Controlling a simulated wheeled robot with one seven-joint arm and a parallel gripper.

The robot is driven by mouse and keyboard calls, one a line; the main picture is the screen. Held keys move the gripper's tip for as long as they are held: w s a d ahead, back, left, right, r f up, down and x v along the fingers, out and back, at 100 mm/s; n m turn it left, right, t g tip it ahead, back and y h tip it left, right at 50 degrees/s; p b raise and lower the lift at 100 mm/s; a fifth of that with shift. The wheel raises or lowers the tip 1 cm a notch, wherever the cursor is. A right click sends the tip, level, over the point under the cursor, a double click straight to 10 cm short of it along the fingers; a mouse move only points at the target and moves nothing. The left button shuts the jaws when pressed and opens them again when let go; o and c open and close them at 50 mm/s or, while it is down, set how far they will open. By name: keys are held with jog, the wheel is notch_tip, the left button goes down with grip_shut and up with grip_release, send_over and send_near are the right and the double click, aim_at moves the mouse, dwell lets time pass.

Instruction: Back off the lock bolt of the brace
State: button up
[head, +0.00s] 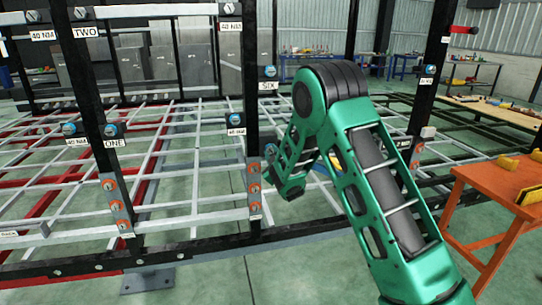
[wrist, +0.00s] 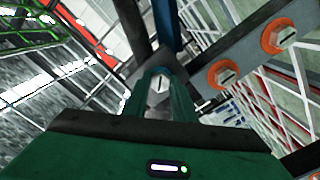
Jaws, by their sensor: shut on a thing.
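In the wrist view, my gripper (wrist: 160,95) reaches forward with its two green fingers close together around a pale metal bolt head (wrist: 160,83). The fingers are shut on this bolt, which I take to be the lock bolt; no label is readable beside it. Behind it are a dark plate and a blue bar (wrist: 166,28), possibly the brace. In the head view my green arm bends down towards the middle post (head: 251,85). The fingers and the held bolt cannot be made out clearly there.
A grey plate with two orange-ringed bolts (wrist: 222,74) lies just right of my fingers. An orange table (head: 490,185) stands at right. Open floor shows in front of the frame.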

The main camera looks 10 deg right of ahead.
jog(key=shift+n, duration=0.7)
jog(key=shift+a, duration=0.1)
jog(key=o, duration=1.1)
jog(key=shift+w, duration=0.1)
jog(key=shift+c, duration=0.2)
jog(key=s, duration=1)
jog(key=shift+s, duration=0.25)
